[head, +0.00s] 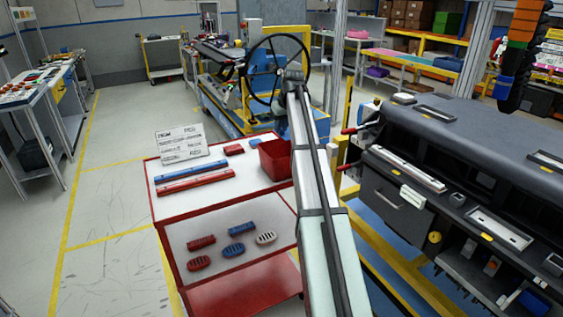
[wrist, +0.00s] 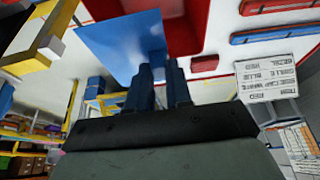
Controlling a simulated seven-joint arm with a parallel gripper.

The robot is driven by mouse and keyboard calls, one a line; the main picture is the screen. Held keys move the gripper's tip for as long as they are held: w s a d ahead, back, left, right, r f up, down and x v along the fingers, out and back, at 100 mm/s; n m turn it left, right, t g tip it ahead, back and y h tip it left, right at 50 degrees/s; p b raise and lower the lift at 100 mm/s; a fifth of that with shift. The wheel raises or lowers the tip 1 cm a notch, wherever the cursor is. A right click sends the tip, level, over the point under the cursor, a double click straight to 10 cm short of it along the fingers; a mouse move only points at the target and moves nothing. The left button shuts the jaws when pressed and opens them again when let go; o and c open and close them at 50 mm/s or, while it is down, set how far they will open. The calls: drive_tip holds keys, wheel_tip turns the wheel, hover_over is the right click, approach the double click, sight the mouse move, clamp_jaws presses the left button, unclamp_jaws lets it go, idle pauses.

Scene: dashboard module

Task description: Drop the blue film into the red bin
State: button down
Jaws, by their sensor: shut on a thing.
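The blue film (wrist: 112,45) is a flat, shiny blue sheet in the wrist view. My gripper (wrist: 160,70) is shut on its edge, and the sheet extends beyond the fingertips. The red bin (wrist: 190,28) shows just past the fingertips and beside the film, which overlaps part of it in the picture. In the head view the red bin (head: 273,160) stands on the white top of the red cart (head: 220,182), at its right side. My arm hides part of the bin and most of the gripper there. The gap between film and bin cannot be judged.
Red and blue bars (head: 195,182) lie on the cart, with a label sheet (head: 181,141) behind them. Several small vents (head: 236,250) sit on the lower sloping panel. The dark dashboard module (head: 450,150) stands to the right. Floor left of the cart is clear.

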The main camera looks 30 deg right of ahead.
drive_tip(key=c, duration=1)
unclamp_jaws()
drive_tip(key=shift+o, duration=0.2)
drive_tip(key=shift+r, duration=0.15)
drive_tip(key=v, duration=1.3)
drive_tip(key=shift+r, duration=0.25)
drive_tip(key=shift+s, duration=0.1)
